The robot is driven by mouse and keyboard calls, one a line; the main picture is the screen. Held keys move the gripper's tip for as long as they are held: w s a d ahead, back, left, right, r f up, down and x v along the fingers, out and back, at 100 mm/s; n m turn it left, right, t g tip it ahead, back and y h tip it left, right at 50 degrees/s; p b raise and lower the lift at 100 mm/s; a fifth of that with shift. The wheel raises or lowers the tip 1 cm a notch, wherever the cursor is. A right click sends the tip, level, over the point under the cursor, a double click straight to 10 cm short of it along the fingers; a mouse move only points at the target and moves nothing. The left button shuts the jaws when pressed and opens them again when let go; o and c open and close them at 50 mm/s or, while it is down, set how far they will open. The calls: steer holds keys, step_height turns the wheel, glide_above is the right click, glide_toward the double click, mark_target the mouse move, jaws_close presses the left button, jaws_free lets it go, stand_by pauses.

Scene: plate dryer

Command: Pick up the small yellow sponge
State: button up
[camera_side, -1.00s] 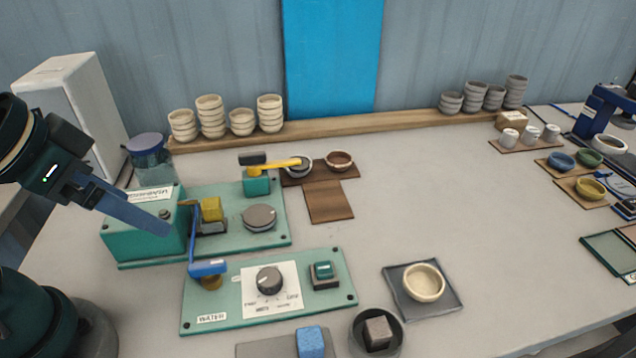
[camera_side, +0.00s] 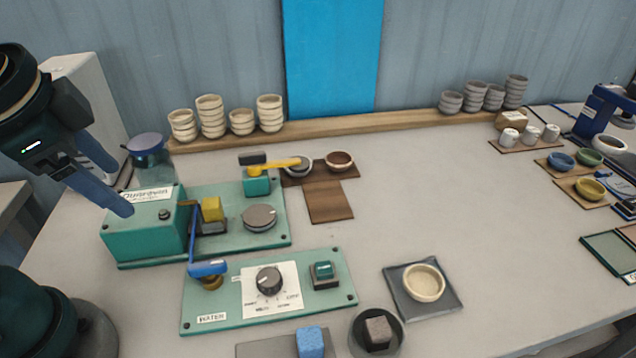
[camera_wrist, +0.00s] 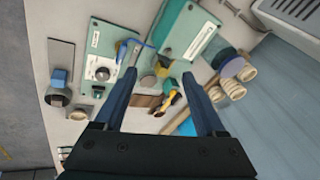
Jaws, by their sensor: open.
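The small yellow sponge (camera_side: 212,209) sits upright on a dark holder on the green machine (camera_side: 265,192), right beside its box-shaped housing. In the wrist view the yellow sponge (camera_wrist: 165,62) shows small, beyond and between my fingers. My gripper (camera_side: 117,186) is at the left in the side view, above and left of the sponge, with its blue fingers pointing down and to the right. In the wrist view my gripper (camera_wrist: 160,76) is open and empty, its two fingers wide apart. It is well clear of the sponge.
A blue-handled lever (camera_side: 207,268) stands close in front of the sponge. A yellow-armed part (camera_side: 275,163) is behind it to the right. A water panel (camera_side: 225,312), blue sponge (camera_side: 310,342) and bowl (camera_side: 424,283) are in front. The table's middle right is clear.

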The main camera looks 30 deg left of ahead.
steer(key=w+a+f+m+y, duration=0.1)
steer(key=a+m+y, duration=0.1)
steer(key=m, duration=0.4)
step_height(320, 180, up, 3)
steer(key=m+t+y, duration=0.5)
steer(key=m+t, duration=0.1)
steer(key=m, duration=1.1)
glide_above(210, 207)
steer(key=d, duration=0.1)
steer(key=shift+n+g+y, duration=0.3)
steer(key=shift+n, duration=0.1)
steer(key=f, duration=1)
steer(key=s+f, duration=0.1)
steer(key=f, duration=0.4)
steer(key=shift+a+f, duration=0.1)
steer(key=shift+w+a+f, duration=0.2)
steer(key=shift+w+f, duration=0.05)
steer(key=shift+f, duration=0.1)
steer(key=shift+x, duration=2.25)
jaws_close()
